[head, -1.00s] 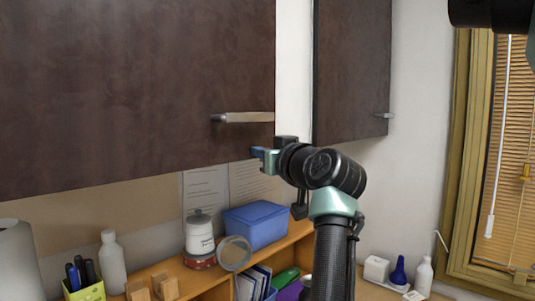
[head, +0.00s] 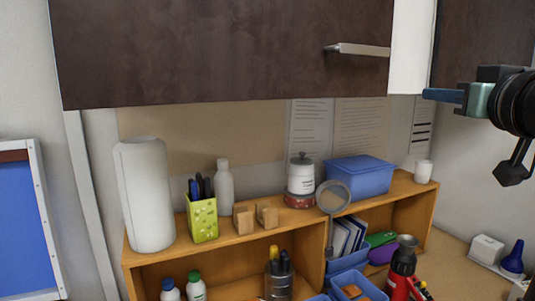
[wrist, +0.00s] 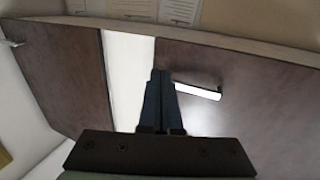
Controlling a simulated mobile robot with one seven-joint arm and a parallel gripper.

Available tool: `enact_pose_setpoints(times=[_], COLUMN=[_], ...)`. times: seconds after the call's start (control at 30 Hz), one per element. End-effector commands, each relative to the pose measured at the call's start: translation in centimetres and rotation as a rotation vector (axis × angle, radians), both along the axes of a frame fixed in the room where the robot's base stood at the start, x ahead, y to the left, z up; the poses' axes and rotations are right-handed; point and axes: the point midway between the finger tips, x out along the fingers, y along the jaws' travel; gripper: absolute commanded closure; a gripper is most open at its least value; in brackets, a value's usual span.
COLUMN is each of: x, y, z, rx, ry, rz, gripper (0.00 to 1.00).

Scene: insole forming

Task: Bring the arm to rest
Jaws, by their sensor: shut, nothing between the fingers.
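My gripper (head: 428,94) is at the right of the head view, raised in front of the dark cupboards and pointing left. Its blue fingers are together with nothing between them. In the wrist view my gripper (wrist: 158,76) shows its two dark fingers side by side and closed. Behind the fingertips are the dark cupboard door (wrist: 245,75) and its metal handle (wrist: 198,91). The fingers look apart from the handle, though the distance is hard to tell. Most of my arm is outside the head view.
A wooden shelf (head: 290,228) below the cupboard (head: 215,50) holds a white roll (head: 148,195), a green pen holder (head: 203,219), a jar (head: 300,178) and a blue box (head: 360,175). A red and black bottle (head: 402,262) stands at lower right. A blue-panelled frame (head: 22,225) is at left.

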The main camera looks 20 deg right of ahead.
Motion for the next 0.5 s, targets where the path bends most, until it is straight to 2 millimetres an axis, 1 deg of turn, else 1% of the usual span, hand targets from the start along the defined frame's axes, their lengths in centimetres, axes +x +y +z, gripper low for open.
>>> enact_pose_setpoints(times=[0.07,0.13,0.17,0.23,0.27,0.3,0.37,0.4,0.43,0.47,0.5], x=[0.3,0.9,1.3,2.4,2.8,3.3,3.5,3.4,3.1,2.5,1.6], y=[0.4,1.5,2.3,5.1,6.7,9.1,13.2,16.2,18.3,20.6,23.5], z=[-0.1,-0.3,-0.4,-0.5,-0.5,-0.4,-0.1,0.1,0.4,0.7,1.1], rx=[-0.003,-0.012,-0.018,-0.038,-0.051,-0.067,-0.093,-0.106,-0.115,-0.125,-0.133], ry=[-0.002,-0.016,-0.026,-0.067,-0.09,-0.13,-0.199,-0.249,-0.29,-0.333,-0.391], rz=[0.0,-0.005,-0.007,-0.013,-0.015,-0.016,-0.009,0.0,0.009,0.021,0.04], gripper=[1.0,1.0,1.0,1.0,1.0,1.0,1.0,1.0,1.0,1.0,1.0])
